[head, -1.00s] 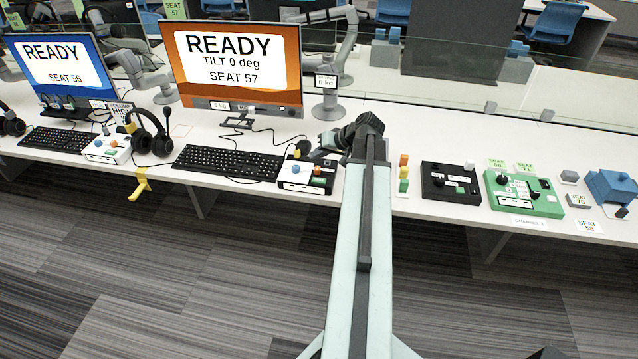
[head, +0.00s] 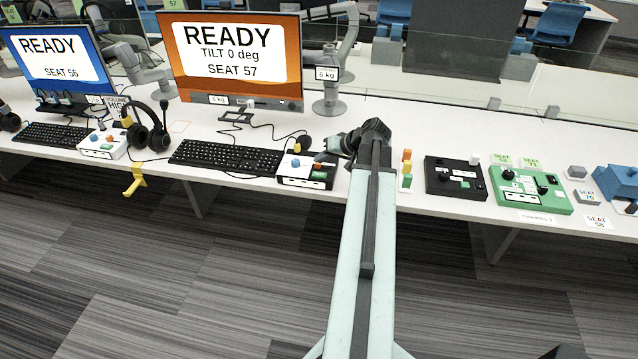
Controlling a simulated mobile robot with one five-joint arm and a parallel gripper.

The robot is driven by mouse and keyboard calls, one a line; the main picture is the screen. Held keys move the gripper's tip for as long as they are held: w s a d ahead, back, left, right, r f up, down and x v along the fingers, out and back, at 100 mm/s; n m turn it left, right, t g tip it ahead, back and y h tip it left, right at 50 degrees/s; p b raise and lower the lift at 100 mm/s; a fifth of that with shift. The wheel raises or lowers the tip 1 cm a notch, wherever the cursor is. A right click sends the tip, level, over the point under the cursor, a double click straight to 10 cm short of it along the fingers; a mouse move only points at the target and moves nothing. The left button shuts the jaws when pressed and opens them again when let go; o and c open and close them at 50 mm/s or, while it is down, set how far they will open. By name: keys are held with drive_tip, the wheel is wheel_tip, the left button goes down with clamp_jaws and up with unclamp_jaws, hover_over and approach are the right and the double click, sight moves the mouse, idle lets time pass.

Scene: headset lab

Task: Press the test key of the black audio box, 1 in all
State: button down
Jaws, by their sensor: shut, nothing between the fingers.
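A low box (head: 325,183) with a black body and a pale panel stands at the table's front edge, right of the middle keyboard. It bears a blue knob, an orange knob and a small green key. Another black box (head: 440,185) with a pale key-like block at its back right corner stands farther right. I cannot tell from the labels which is the audio box, or which key is the test key. My gripper (head: 324,155) is shut and empty, close above the back right part of the first box. Whether it touches the box is unclear.
Coloured blocks (head: 406,168) stand between the two black boxes, just right of my arm. A green box (head: 550,200) is farther right. A keyboard (head: 225,157) and an orange-screened monitor (head: 235,60) are left. A glass screen runs behind the table.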

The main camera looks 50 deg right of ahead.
sight(322, 175)
drive_tip(key=shift+f+b, duration=1.25)
drive_tip(key=shift+f, duration=0.6)
idle(0.4)
drive_tip(key=shift+w+f+b, duration=0.1)
drive_tip(key=shift+f+b, duration=0.25)
drive_tip(key=shift+f+b, duration=0.45)
idle(0.5)
drive_tip(key=shift+r, duration=0.15)
drive_tip(key=shift+r+p, duration=0.7)
drive_tip(key=shift+p, duration=0.15)
wheel_tip(322, 175, up, 5)
drive_tip(key=p, duration=0.5)
drive_tip(key=shift+r, duration=0.1)
